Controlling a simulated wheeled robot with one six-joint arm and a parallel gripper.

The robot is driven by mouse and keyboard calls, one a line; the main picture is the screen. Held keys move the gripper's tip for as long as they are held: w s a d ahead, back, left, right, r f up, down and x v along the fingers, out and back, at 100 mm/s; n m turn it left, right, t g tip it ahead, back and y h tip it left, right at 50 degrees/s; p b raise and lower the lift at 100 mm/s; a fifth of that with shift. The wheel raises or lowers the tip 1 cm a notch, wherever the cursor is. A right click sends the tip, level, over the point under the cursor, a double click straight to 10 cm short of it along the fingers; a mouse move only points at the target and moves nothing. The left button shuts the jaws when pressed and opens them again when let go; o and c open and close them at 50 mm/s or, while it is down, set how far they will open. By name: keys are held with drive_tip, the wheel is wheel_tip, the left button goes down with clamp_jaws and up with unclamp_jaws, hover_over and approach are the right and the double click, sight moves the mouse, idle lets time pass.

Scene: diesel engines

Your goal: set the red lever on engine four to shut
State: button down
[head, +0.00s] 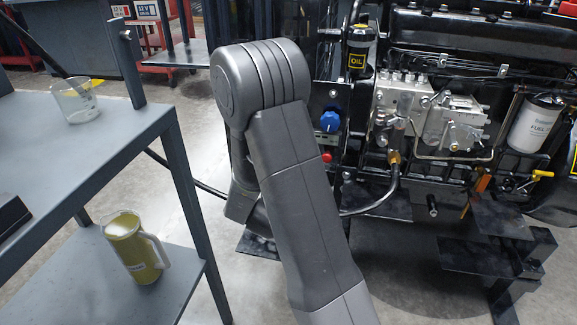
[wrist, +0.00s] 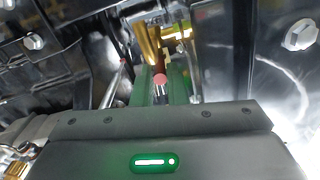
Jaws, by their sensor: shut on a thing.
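In the wrist view, the green fingers of my gripper (wrist: 162,88) are closed around a small part with a round red end, which I take to be the red lever (wrist: 160,79). The red end shows between the fingers, in front of a brass-coloured fitting. Most of the lever and its pivot are hidden by the fingers and gripper body. In the head view, my arm hides the gripper and this lever. The engine (head: 450,60) is black with silver parts and fills the upper right. No number is readable on it.
A blue knob (head: 329,120) and a red button (head: 327,157) sit beside my arm. A yellow-handled lever (head: 541,174) and an orange one (head: 482,184) are at the right. A grey cart (head: 125,128) holding a beaker (head: 74,100) and a jug (head: 132,245) stands left.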

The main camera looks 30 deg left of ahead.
drive_tip(key=shift+a+h, duration=0.1)
drive_tip(key=shift+h, duration=0.2)
drive_tip(key=c, duration=1.5)
unclamp_jaws()
drive_tip(key=shift+o, duration=0.2)
